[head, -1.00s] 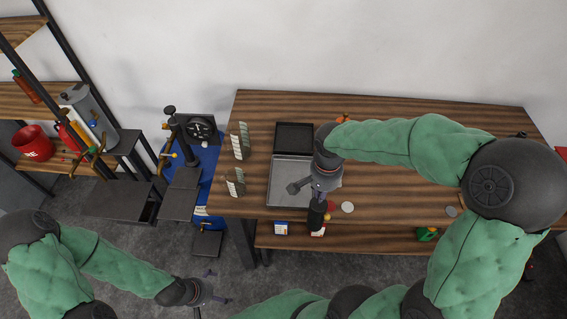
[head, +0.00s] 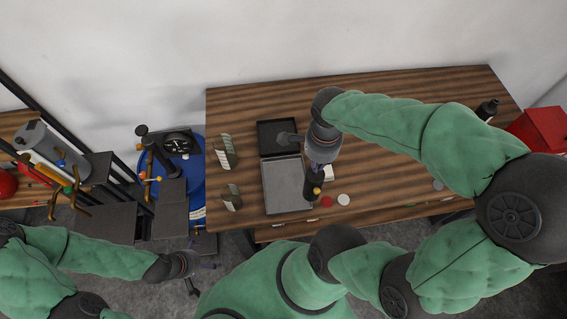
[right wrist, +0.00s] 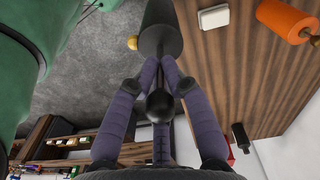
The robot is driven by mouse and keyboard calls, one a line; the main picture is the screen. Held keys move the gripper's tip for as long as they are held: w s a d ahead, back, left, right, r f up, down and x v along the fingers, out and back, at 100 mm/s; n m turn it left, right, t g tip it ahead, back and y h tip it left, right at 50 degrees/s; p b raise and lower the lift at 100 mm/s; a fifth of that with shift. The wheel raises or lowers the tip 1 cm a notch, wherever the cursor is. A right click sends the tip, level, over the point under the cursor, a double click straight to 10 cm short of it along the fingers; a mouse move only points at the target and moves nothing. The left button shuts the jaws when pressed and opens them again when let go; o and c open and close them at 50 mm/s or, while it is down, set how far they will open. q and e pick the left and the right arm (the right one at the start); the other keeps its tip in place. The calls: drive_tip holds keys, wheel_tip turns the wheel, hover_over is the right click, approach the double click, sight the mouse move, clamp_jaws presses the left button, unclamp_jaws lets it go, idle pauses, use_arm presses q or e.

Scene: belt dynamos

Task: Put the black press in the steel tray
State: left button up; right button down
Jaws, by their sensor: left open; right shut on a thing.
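The black press (head: 313,184) is held in my right gripper (head: 317,167), just right of the steel tray's right edge in the head view. In the right wrist view my right gripper (right wrist: 160,92) is shut around the press, with its round black knob between the fingers and its wide dark body (right wrist: 160,28) beyond. I cannot tell how high it is above the table. The steel tray (head: 287,187) is a flat grey tray near the table's left end; no object shows in it. My left gripper (head: 203,277) is open and empty, low at the left, away from the table.
A black tray (head: 274,131) adjoins the steel tray's far side. Two small card stands (head: 225,152) are left of them. A red disc (head: 327,202) and white disc (head: 343,200) lie right of the tray. An orange cylinder (right wrist: 285,18) shows in the right wrist view.

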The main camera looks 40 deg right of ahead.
drive_tip(key=w+a+f, duration=0.1)
drive_tip(key=w+f, duration=1.1)
drive_tip(key=shift+a, duration=0.2)
drive_tip(key=shift+f, duration=0.2)
drive_tip(key=c, duration=1.1)
unclamp_jaws()
drive_tip(key=shift+s, duration=0.1)
drive_tip(key=shift+c, duration=0.2)
drive_tip(key=shift+r, duration=0.1)
wheel_tip(320, 180, up, 12)
drive_tip(key=shift+p, duration=0.4)
